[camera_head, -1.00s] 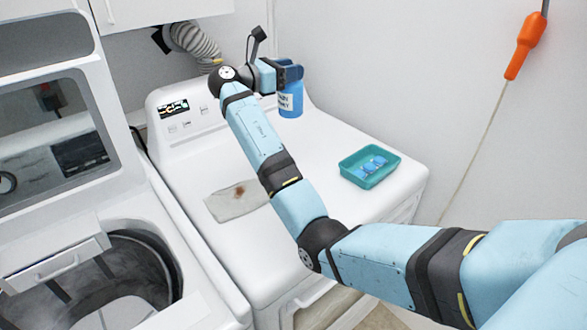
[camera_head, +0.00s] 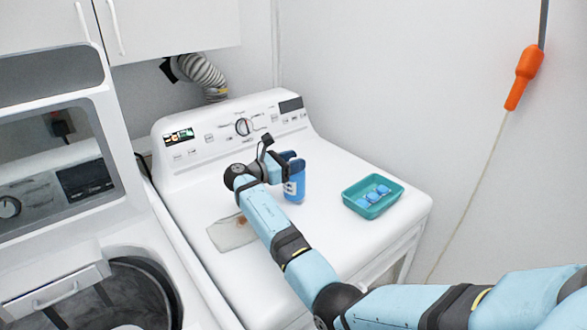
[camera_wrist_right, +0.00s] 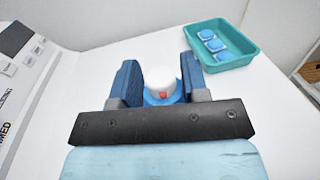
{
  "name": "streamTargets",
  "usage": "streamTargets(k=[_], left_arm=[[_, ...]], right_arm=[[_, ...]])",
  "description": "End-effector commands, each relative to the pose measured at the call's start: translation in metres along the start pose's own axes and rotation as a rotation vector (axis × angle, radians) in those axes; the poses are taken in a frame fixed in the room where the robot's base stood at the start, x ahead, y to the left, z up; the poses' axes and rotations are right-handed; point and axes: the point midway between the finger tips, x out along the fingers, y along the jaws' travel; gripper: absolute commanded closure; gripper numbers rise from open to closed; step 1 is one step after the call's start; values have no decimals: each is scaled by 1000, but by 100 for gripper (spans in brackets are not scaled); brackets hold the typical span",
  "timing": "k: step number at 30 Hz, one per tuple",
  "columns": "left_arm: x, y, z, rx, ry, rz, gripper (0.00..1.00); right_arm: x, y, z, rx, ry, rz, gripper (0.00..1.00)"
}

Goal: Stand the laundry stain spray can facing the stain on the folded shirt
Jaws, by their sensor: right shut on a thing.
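The blue spray can (camera_head: 295,186) stands upright at the middle of the white machine's top. My right gripper (camera_head: 290,160) is shut on it near its upper part. In the right wrist view the can's white cap (camera_wrist_right: 160,78), with a small red spot, shows between the two fingers of the gripper (camera_wrist_right: 160,82). The folded shirt (camera_head: 226,235) is a pale flat piece lying left of the can, with a brown stain (camera_head: 241,219) near its upper right; my right arm covers part of it. I cannot tell whether the can touches the machine top. My left gripper is not in view.
A teal tray (camera_head: 348,199) with several blue and white pods stands right of the can; it also shows in the right wrist view (camera_wrist_right: 238,38). A control panel (camera_head: 205,135) rises at the back. An open washer (camera_head: 200,308) is at left. An orange handle (camera_head: 524,75) hangs at right.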

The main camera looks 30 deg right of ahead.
Motion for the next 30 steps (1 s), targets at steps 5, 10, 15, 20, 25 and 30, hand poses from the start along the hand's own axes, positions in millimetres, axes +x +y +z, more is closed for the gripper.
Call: streamTargets(k=[5, 10, 15, 20, 25, 30], left_arm=[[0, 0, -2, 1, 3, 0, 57], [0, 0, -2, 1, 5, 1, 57], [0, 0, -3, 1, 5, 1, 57], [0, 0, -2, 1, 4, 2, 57], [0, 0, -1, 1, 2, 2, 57], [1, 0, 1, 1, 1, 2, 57]], right_arm=[[0, 0, -21, 1, -1, 0, 100], [0, 0, -21, 2, -1, 0, 100], [0, 0, -24, 1, -1, 0, 100], [0, 0, -25, 0, 0, 0, 33], [0, 0, -25, 0, 0, 0, 33], [-4, 0, -22, 1, 0, 1, 33]])
